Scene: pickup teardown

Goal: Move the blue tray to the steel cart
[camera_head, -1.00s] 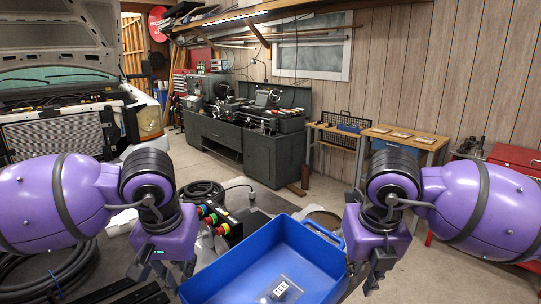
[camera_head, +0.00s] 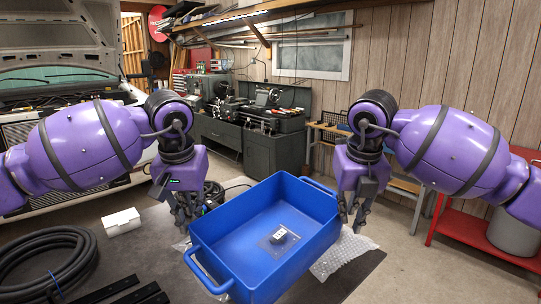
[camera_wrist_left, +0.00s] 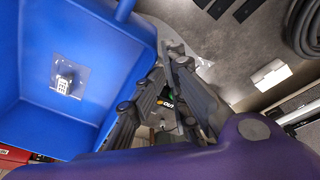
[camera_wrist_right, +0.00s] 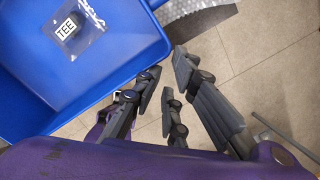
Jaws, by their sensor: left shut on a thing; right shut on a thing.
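The blue tray (camera_head: 225,247) is in the middle of the head view, in front of me, its long sides slanting. A small labelled part in a clear bag (camera_head: 279,237) lies inside it. My left gripper (camera_head: 188,222) is shut on the tray's left side. My right gripper (camera_head: 352,218) is shut on its right side. The tray also shows in the left wrist view (camera_wrist_left: 112,55) and the right wrist view (camera_wrist_right: 130,60); the exact finger contact is hard to see. I cannot pick out a steel cart with certainty.
The dark work surface (camera_head: 125,255) below holds a coiled black hose (camera_head: 50,265), a white box (camera_head: 122,221), dark bars and bubble wrap (camera_head: 343,254). A red stand (camera_head: 465,228) with a grey bucket (camera_head: 512,236) is at right. Floor (camera_head: 420,270) is clear at front right.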

